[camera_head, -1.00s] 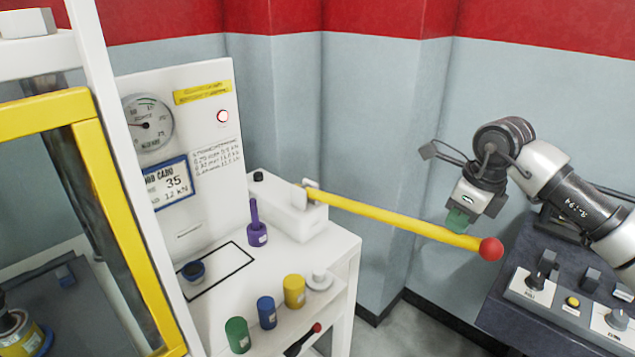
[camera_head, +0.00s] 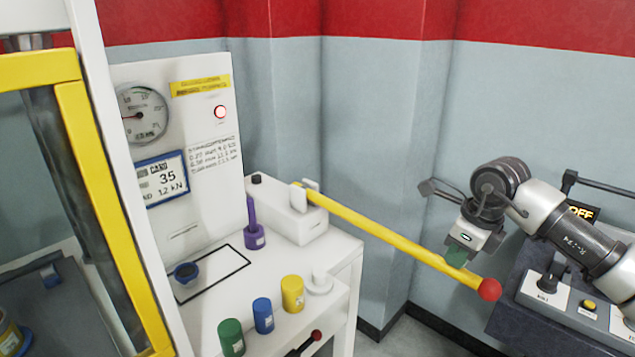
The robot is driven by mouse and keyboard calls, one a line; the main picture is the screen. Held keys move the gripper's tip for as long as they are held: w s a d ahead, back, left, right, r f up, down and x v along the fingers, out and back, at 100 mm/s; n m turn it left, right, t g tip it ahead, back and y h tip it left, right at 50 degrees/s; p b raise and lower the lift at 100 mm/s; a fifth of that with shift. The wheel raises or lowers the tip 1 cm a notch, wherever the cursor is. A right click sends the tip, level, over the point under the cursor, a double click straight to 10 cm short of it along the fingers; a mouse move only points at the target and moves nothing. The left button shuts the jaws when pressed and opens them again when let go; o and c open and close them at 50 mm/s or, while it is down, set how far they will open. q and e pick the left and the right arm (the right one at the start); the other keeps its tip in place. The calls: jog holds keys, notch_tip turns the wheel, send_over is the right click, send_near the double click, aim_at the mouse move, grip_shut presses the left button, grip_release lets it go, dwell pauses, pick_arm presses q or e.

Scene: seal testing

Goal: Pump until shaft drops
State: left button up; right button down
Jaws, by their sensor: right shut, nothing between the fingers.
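A yellow pump lever (camera_head: 390,240) with a red ball end (camera_head: 489,289) slopes down to the right from a white pump block (camera_head: 290,215). My right gripper (camera_head: 457,256) is shut and empty, with its greenish fingertips at the upper side of the lever near the ball. They overlap the lever in the picture; I cannot tell whether they press on it. A round gauge (camera_head: 142,112) has its needle pointing left. A grey metal column (camera_head: 50,130) shows behind the yellow guard frame (camera_head: 105,210) at left; I cannot tell if it is the shaft. My left gripper is out of view.
A white bench (camera_head: 345,262) holds a purple handled tool (camera_head: 254,230) and green (camera_head: 231,338), blue (camera_head: 263,316) and yellow (camera_head: 292,294) cylinders. A dark control console (camera_head: 510,320) with switches stands at right, below my right arm. A wall is behind.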

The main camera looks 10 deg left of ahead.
aim_at(455, 271)
jog(key=shift+d+f+b, duration=0.1)
jog(key=shift+f+b, duration=1)
jog(key=shift+f, duration=0.95)
jog(key=shift+r, duration=0.1)
